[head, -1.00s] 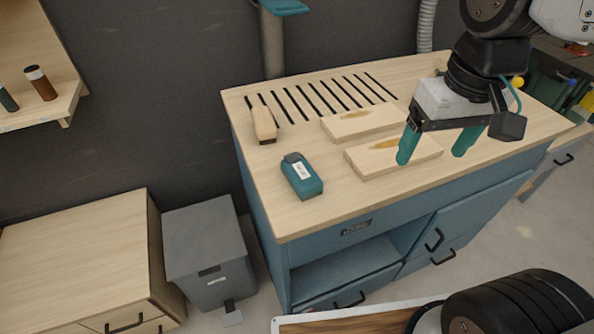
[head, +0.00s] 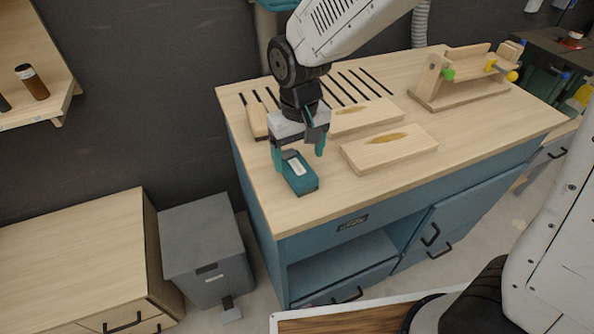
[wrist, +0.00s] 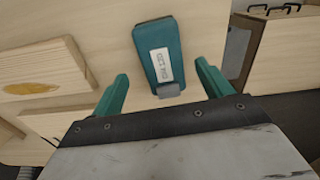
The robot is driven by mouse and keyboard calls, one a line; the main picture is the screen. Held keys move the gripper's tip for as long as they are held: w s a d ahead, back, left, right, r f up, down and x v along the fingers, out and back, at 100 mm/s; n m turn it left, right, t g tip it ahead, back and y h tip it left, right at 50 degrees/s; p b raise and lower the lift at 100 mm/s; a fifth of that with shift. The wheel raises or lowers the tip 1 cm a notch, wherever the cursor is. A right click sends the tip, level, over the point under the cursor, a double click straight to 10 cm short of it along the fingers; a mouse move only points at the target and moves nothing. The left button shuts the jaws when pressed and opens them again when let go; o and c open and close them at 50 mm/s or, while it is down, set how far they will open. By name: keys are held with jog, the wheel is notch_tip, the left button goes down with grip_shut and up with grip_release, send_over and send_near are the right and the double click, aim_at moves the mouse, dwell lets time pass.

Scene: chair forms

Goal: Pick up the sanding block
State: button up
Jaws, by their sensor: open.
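The sanding block (head: 303,183) is a teal block with a grey end and a white label, lying on the workbench top near its left front edge. In the wrist view the block (wrist: 159,58) lies between the two teal fingers, with a gap on each side. My gripper (head: 299,154) is open and empty, pointing down over the block. Its fingers partly cover the block's far end in the head view. The wrist view shows the gripper (wrist: 162,71) with both fingers spread. How far the fingertips are above the bench top is hard to tell.
A wooden block with a dark base (head: 258,122) stands just behind-left of my gripper. Two pale boards with brown patches lie to the right, the nearer one (head: 390,150) close by. A wooden jig (head: 462,80) sits at the back right. The front bench top is clear.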

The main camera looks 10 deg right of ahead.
aim_at(297, 167)
jog(key=f, duration=0.4)
jog(key=shift+a+f, duration=0.2)
jog(key=c, duration=1.1)
jog(key=shift+r, duration=0.1)
